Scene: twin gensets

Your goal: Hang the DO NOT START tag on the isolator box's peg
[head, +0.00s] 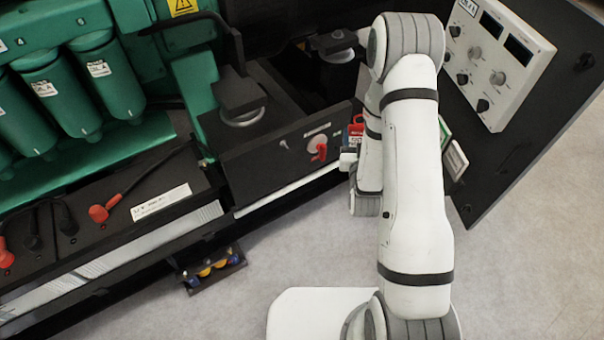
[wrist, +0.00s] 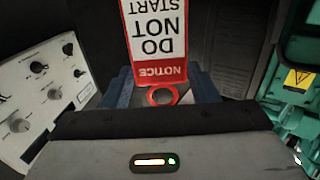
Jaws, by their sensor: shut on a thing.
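The DO NOT START tag (wrist: 158,40) is red and white and shows upside down in the wrist view, its red ring end (wrist: 161,95) at my gripper (wrist: 163,90). My gripper is shut on it. In the head view a small red part of the tag (head: 357,130) shows beside my arm; the arm hides most of the gripper (head: 350,155). The isolator box (head: 262,170) is dark, with a red rotary handle (head: 319,149) on its front. A small pale stub, perhaps the peg (head: 284,145), is left of the handle. The tag is to the right of the box front, apart from it.
A white control panel (head: 498,62) with knobs is on a dark door at right, also in the wrist view (wrist: 45,85). A black battery tray (head: 150,195) with red-capped leads is at left. A small rack (head: 213,270) of coloured items is below.

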